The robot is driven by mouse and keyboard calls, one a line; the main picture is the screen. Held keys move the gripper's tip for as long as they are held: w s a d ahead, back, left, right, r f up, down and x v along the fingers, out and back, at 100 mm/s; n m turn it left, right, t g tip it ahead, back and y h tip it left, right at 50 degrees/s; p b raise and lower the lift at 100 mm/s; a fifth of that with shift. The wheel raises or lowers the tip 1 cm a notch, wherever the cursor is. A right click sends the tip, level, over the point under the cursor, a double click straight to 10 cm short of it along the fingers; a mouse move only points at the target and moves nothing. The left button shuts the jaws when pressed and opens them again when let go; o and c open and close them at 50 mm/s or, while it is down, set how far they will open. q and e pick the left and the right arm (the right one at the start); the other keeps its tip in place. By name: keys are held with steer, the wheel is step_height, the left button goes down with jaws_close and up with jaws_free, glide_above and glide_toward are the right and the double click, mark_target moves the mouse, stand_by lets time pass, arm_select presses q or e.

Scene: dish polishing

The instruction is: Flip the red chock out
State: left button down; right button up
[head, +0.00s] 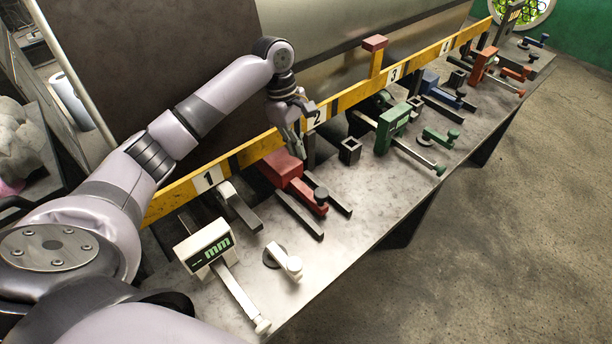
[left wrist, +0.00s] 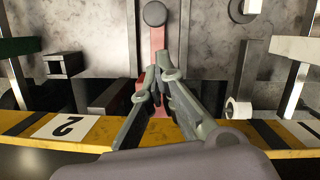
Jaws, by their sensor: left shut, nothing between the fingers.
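A red block with a red arm and a dark knob, possibly the red chock (head: 281,168), stands on the bench beside the yellow rail, between the number 1 and 2 plates. In the left wrist view its red arm (left wrist: 158,42) runs up from behind my fingers to a round dark knob. My left gripper (head: 298,148) points down just above the red block. In the left wrist view the left gripper (left wrist: 160,88) is shut and empty, with its fingers hiding much of the block. I cannot tell whether they touch it. My right gripper is not in view.
The yellow rail (head: 255,149) runs along the bench's back edge, with a red-topped post (head: 375,44) rising from it. A white gauge (head: 203,245) stands in front left and a green one (head: 392,124) to the right. A small dark square holder (head: 350,151) stands between.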

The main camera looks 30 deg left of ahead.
arm_select(q)
steer(key=p, duration=0.2)
glide_above(306, 193)
steer(key=x, duration=0.3)
steer(key=a+x, duration=0.1)
steer(key=x, duration=0.2)
steer(key=a+x, duration=0.1)
steer(key=x, duration=0.2)
steer(key=shift+a+f, duration=0.1)
steer(key=shift+f, duration=0.6)
